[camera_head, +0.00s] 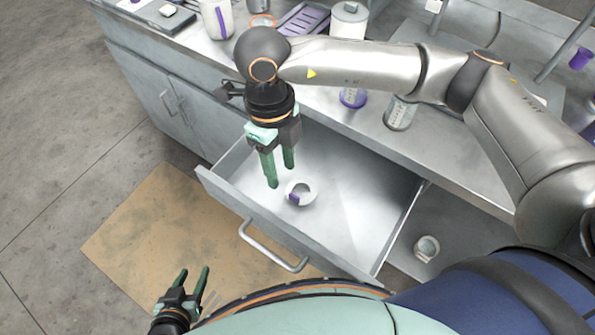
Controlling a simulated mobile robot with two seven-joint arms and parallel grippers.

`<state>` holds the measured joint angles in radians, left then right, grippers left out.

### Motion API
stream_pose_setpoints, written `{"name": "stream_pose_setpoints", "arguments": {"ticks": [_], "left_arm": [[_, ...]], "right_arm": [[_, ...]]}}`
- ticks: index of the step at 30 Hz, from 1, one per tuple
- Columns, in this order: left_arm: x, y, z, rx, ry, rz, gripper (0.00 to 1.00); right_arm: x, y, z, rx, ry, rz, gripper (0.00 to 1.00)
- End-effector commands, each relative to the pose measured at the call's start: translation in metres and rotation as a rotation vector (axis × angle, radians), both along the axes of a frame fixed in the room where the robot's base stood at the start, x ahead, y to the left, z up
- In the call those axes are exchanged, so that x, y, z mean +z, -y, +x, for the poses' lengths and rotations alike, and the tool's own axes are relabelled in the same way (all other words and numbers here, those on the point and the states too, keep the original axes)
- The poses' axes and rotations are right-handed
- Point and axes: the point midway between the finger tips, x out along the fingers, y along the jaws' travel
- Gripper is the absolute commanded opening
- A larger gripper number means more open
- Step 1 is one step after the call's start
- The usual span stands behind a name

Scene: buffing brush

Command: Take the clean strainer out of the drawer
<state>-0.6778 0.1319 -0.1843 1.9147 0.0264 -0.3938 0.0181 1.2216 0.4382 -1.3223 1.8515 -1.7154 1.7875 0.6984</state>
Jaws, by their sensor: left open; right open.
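The drawer (345,215) is pulled open below the counter. A small round white strainer with a purple patch (306,187) lies on the drawer floor, near the front left part. My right gripper (281,177) points down over the drawer with its fingers apart and empty. Its fingertips are just left of the strainer and appear not to touch it. My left gripper (194,271) is open and empty, low at the left, outside the drawer and above the floor mat. The strainer is small in view, so its fine detail cannot be told.
The drawer's bar handle (272,247) faces the front. A similar small round item (427,247) lies to the right of the drawer, lower down. The counter above holds a white jar (348,20), a purple rack (304,18) and a glass beaker (400,113). A brown mat (150,235) covers the floor.

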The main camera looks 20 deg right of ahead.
Motion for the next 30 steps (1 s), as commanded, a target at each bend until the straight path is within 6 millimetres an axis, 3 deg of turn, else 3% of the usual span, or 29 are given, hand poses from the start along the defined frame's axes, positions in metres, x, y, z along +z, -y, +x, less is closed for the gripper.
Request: {"name": "stream_pose_setpoints", "arguments": {"ticks": [5,13,20,30], "left_arm": [[0.0,0.0,0.0,0.0,-0.001,0.0,0.5],[0.004,0.0,-0.002,0.0,-0.004,0.0,0.5],[0.005,0.0,-0.002,0.0,-0.004,0.0,0.5],[0.012,0.0,-0.001,0.0,-0.004,0.0,0.5]], "right_arm": [[-0.006,0.015,0.01,-0.013,0.046,-0.069,0.47],[-0.053,0.018,0.005,-0.012,0.043,-0.065,0.47],[-0.072,0.019,0.003,-0.011,0.043,-0.064,0.47],[-0.116,0.021,0.001,-0.011,0.043,-0.063,0.47]]}}
